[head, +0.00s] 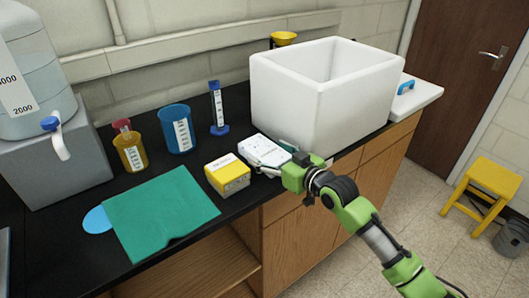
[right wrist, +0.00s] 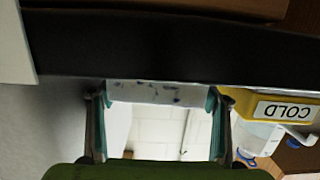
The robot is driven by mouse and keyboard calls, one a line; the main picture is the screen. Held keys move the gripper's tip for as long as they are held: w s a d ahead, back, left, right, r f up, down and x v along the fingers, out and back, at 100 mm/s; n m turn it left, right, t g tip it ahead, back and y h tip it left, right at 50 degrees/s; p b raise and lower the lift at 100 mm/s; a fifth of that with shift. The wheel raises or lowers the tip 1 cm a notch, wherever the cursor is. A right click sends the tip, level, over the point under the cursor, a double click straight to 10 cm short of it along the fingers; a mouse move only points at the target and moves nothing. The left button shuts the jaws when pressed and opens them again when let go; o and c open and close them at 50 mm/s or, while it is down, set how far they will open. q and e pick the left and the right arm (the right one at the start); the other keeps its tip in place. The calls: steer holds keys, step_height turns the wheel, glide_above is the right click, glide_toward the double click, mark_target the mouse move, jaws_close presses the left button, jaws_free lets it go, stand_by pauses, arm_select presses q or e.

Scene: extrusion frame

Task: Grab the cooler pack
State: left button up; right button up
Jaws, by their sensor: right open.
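A white flat pack with small dark print, which looks like the cooler pack (head: 262,149), lies on the black counter between the yellow box and the white cooler box. My right gripper (head: 279,160) is at its near end, level with it just above the counter edge. In the right wrist view, the pack's printed end (right wrist: 156,93) shows between the two spread fingers of the right gripper (right wrist: 158,105). The fingers are open, one on each side; I cannot tell whether they touch it. My left gripper is not in view.
The white cooler box (head: 318,108) stands close on the right. A yellow box (head: 229,182), labelled COLD in the right wrist view (right wrist: 268,106), stands close on the left. A green cloth (head: 160,214), a blue beaker (head: 176,137) and a cylinder (head: 218,112) are farther left.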

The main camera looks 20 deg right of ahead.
steer(key=shift+w+a+f, duration=0.1)
steer(key=shift+w+a, duration=0.1)
steer(key=shift+w, duration=0.2)
steer(key=c, duration=1.2)
steer(key=shift+c, duration=0.2)
steer(key=shift+r, duration=0.2)
